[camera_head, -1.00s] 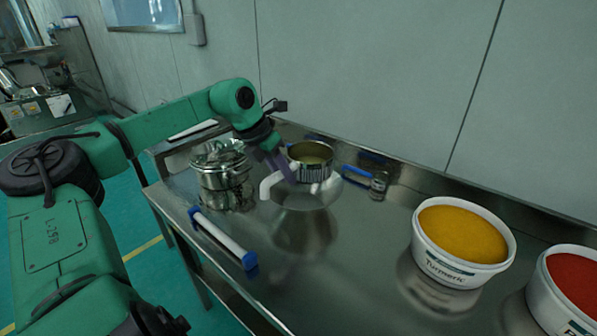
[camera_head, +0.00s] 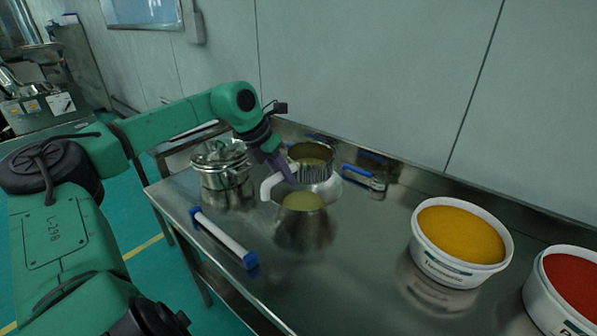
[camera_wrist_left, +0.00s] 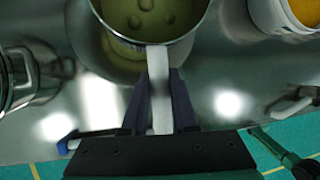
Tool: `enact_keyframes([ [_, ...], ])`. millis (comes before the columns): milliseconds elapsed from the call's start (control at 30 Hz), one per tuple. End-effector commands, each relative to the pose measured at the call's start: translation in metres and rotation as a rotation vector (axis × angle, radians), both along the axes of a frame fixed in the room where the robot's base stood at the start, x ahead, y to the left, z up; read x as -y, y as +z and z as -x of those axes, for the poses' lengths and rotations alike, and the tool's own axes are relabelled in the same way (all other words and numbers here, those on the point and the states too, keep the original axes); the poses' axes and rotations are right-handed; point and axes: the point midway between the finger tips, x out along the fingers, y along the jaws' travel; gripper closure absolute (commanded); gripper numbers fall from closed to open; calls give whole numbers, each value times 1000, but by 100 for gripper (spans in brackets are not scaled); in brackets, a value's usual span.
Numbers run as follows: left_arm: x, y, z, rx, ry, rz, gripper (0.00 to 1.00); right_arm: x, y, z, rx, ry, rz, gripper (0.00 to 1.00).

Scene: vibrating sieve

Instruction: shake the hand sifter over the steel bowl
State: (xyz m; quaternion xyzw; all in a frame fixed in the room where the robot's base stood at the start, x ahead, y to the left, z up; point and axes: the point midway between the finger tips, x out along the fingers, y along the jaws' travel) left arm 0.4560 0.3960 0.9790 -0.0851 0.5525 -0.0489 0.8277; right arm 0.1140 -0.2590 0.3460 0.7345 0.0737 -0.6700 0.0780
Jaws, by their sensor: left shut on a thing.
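The hand sifter (camera_head: 322,172) is a round metal cup with a pale handle, holding dull yellow-green powder. It also shows at the top of the left wrist view (camera_wrist_left: 188,42). My left gripper (camera_head: 283,172) is shut on its handle, with one finger on each side of it in the left wrist view (camera_wrist_left: 160,105). The sifter is held roughly level above the steel bowl (camera_head: 303,235). A yellow-green patch shows in the bowl's mouth, and the sifter hides part of the bowl. My right gripper is not in view.
A white tub of turmeric (camera_head: 440,262) and a tub of red powder (camera_head: 545,298) stand at the right. A lidded steel pot (camera_head: 224,178) stands left. A white rod with blue ends (camera_head: 222,238) lies near the front edge. The wall is behind the table.

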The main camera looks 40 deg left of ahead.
Motion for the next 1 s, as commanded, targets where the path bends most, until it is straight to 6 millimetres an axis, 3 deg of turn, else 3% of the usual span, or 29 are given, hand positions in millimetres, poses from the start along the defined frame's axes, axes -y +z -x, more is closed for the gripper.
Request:
enact_keyframes([
  [467, -1, 1, 0, 2, 0, 0, 100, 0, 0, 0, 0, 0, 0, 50],
  [800, -42, 4, 0, 3, 2, 2, 100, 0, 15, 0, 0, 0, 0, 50],
  [900, -45, 1, 1, 2, -1, 1, 100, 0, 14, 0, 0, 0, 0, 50],
  [1000, -35, -1, 0, 2, -3, -2, 100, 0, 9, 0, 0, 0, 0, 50],
])
